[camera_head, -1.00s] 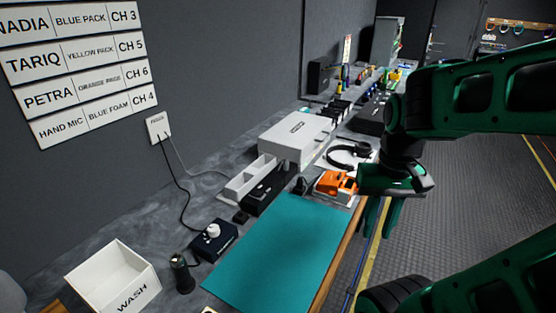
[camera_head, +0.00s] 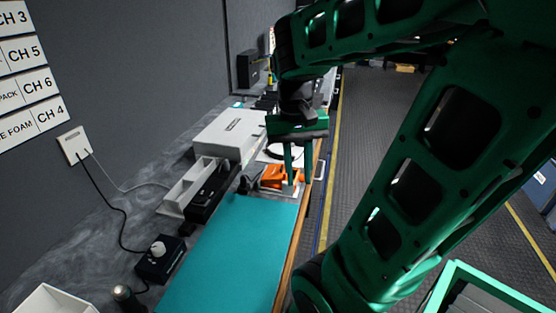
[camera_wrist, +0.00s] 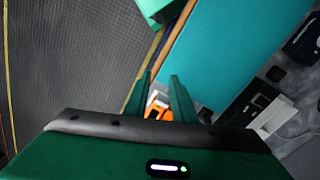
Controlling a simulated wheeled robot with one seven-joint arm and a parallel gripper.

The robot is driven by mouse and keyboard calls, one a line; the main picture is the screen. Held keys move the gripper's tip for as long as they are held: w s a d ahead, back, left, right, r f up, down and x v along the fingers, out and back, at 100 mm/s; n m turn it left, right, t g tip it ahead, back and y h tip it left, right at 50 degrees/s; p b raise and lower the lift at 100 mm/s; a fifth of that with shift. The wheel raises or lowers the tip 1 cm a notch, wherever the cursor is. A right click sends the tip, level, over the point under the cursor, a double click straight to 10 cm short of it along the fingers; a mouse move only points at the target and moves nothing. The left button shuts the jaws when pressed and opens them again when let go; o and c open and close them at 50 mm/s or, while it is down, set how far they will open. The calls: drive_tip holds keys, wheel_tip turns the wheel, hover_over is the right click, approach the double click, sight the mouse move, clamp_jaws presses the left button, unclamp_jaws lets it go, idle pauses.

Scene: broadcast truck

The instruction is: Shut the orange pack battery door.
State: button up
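The orange pack (camera_head: 271,174) sits on a pale tray or stand at the far right corner of the teal mat, by the table's front edge. My gripper (camera_head: 298,178) is in front of and above it in the head view, fingers pointing down and apart, partly covering it. In the wrist view the orange pack (camera_wrist: 165,115) shows small between the two open fingers (camera_wrist: 160,76), with a pale part beside it. The gripper holds nothing. The battery door is too small to make out, so I cannot tell its angle.
The teal mat (camera_head: 232,252) is clear. A white box (camera_head: 228,137), a pale divided tray (camera_head: 190,187) and a black knob box (camera_head: 160,258) stand toward the wall. A headset lies behind the orange pack, partly hidden by my gripper. The floor (camera_head: 372,110) beside the table is open.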

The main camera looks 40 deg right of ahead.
drive_tip(key=w+d+r+m+g, duration=0.1)
drive_tip(key=w+d+r+m, duration=0.2)
drive_tip(key=w, duration=0.6)
drive_tip(key=h, duration=0.1)
approach(278, 170)
drive_tip(key=shift+m+g, duration=0.3)
drive_tip(key=shift+m, duration=0.1)
drive_tip(key=x, duration=0.6)
drive_tip(key=shift+s+d, duration=0.2)
drive_tip(key=shift+s, duration=0.1)
drive_tip(key=shift+c, duration=0.2)
clamp_jaws()
